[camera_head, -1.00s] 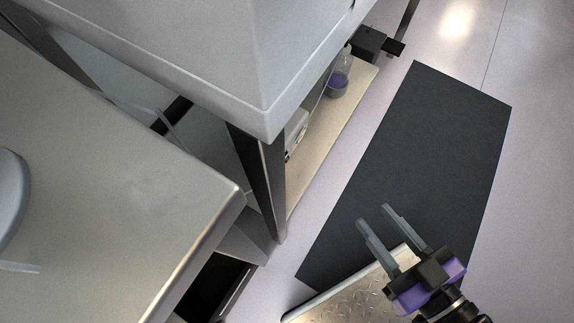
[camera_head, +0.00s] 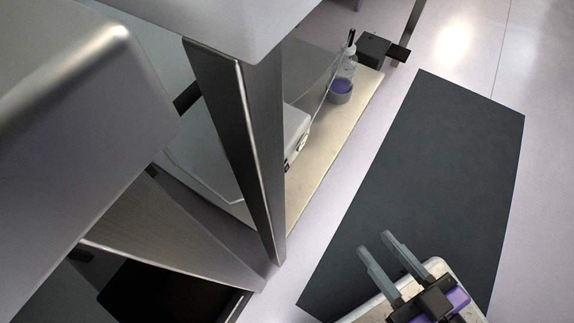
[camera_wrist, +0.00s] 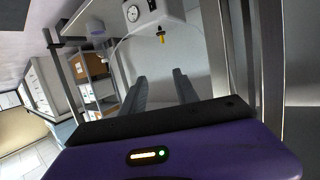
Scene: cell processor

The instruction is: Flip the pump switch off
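A white box-shaped unit, which looks like the pump (camera_head: 296,132), sits on a low shelf behind a metal leg in the head view. Dark details show on its front face, too small to read as a switch. In the wrist view, a white unit with a round gauge (camera_wrist: 153,14) is at the top, beyond the fingers. A small yellow and dark part (camera_wrist: 161,36) is on it; I cannot tell whether this is the switch. My gripper (camera_head: 374,242) is open and empty, over the dark mat and apart from the pump. Its two fingers (camera_wrist: 160,90) also show in the wrist view.
A metal leg (camera_head: 262,160) partly covers the pump. Metal-edged furniture fills the left. The dark mat (camera_head: 440,170) is clear floor at right.

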